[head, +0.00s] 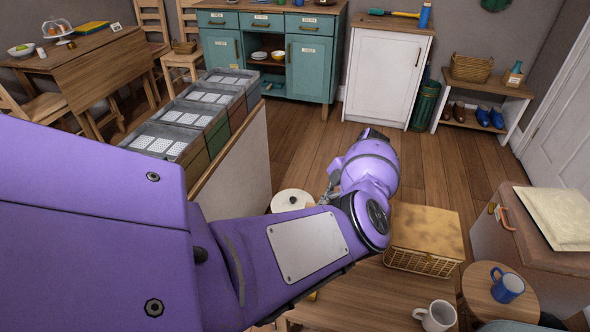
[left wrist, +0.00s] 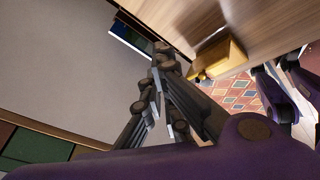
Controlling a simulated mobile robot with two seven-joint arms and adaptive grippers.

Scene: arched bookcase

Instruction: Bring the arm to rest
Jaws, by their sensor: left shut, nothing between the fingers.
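My left arm (head: 300,240) comes in from the left in the head view and reaches across the middle, bent at its far joint. Its gripper is mostly hidden behind the purple wrist in that view. In the left wrist view, my left gripper (left wrist: 162,56) shows its dark fingers together, with nothing between them. A pale flat panel lies to the left of the fingers there, and a wooden surface with a yellow object (left wrist: 222,60) lies beyond them. I do not make out my right gripper in either view.
A wire-sided box (head: 425,235), a white mug (head: 437,316) and a blue mug (head: 507,288) are to the right. Open wood floor (head: 430,165) lies beyond. A patterned rug (left wrist: 240,92) shows in the wrist view.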

